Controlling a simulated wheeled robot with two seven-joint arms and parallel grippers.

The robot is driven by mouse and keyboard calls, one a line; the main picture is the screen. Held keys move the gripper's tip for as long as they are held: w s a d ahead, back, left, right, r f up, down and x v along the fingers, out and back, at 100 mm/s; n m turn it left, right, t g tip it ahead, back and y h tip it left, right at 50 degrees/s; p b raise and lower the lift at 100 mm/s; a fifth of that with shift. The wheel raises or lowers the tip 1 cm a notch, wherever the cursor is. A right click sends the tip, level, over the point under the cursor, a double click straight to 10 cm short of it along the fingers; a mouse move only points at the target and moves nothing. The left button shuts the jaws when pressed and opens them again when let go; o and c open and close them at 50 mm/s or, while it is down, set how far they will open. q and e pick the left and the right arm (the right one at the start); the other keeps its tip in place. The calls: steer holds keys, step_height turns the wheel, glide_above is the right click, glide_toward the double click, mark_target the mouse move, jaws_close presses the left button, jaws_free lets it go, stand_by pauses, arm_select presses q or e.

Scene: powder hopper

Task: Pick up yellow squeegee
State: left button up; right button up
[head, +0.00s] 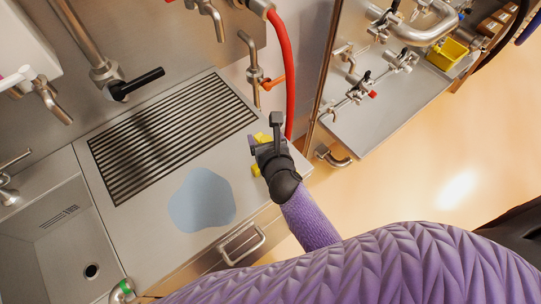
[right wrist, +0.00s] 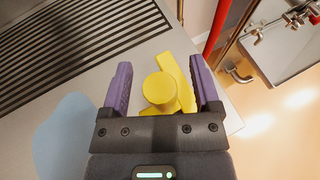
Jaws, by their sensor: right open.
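The yellow squeegee (right wrist: 160,88) lies at the right end of the steel counter, near its edge. In the right wrist view its round handle end and a long flat part show between my purple fingers. My right gripper (right wrist: 158,85) is open, with one finger on each side of the squeegee; I cannot tell whether either finger touches it. In the head view my right gripper (head: 264,135) covers most of the squeegee, and only small yellow parts (head: 255,169) show beside it. My left gripper is not in view.
A light-blue puddle (head: 202,200) lies on the counter left of my right gripper. A slotted grate (head: 170,135) and a sink (head: 60,245) are further left. A red hose (head: 284,70) hangs behind the gripper. Another steel table with a yellow container (head: 447,54) stands right.

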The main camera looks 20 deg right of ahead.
steer(key=shift+x, duration=0.8)
steer(key=shift+s, duration=0.15)
steer(key=shift+c, duration=0.4)
jaws_close()
